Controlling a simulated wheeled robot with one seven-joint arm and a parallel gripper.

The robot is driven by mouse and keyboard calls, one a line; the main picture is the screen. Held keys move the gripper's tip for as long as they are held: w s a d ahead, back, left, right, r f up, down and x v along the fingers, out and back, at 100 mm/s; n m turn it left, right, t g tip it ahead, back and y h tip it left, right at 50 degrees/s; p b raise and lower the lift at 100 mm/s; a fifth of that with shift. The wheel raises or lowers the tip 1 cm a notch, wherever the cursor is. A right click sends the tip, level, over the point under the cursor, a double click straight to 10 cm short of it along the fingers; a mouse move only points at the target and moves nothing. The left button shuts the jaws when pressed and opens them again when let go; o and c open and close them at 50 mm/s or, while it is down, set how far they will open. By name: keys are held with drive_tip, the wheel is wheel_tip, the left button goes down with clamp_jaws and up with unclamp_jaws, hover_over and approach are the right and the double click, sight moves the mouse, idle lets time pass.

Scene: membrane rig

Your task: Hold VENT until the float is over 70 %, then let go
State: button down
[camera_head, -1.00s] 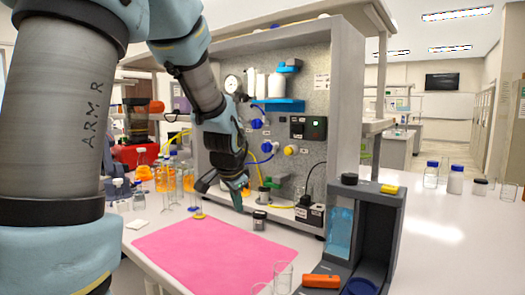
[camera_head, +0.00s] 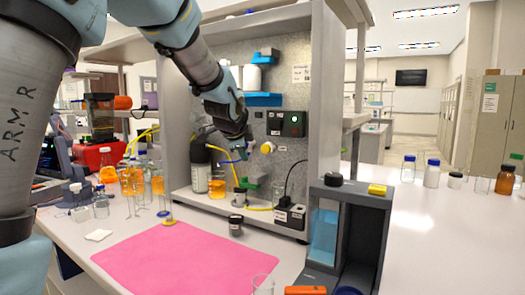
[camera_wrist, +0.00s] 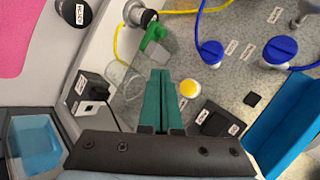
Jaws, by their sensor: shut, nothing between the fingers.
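A round yellow button (camera_head: 267,147) with a white collar sits on the grey speckled panel. In the wrist view the yellow button (camera_wrist: 190,88) shows just right of my fingers, and a small tag lies beside it. I cannot read VENT on any tag. My gripper (camera_wrist: 160,73) has green fingers, which are shut together with nothing between them. In the head view my gripper (camera_head: 248,145) is in front of the panel, just left of the button. I see no clear contact with the button. I cannot make out a float or its percentage.
Blue knobs (camera_wrist: 281,50) and a green valve handle (camera_wrist: 157,32) with a yellow tube are on the panel. A black box with a green light (camera_head: 293,123) is above right of the button. A grey stand with a blue tank (camera_head: 323,235) and a pink mat (camera_head: 185,260) are in front.

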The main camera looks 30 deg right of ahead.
drive_tip(key=p, duration=0.4)
approach(264, 153)
drive_tip(key=shift+a+f+x, duration=0.15)
drive_tip(key=shift+x, duration=0.75)
drive_tip(key=shift+a+f+x, duration=0.1)
drive_tip(key=shift+a+x, duration=0.1)
drive_tip(key=shift+x, duration=0.65)
drive_tip(key=shift+a+f+x, duration=0.15)
drive_tip(key=shift+x, duration=0.75)
drive_tip(key=shift+w+d, duration=0.1)
drive_tip(key=shift+d, duration=0.25)
drive_tip(key=shift+w+d, duration=0.25)
drive_tip(key=shift+d, duration=0.25)
idle(3.7)
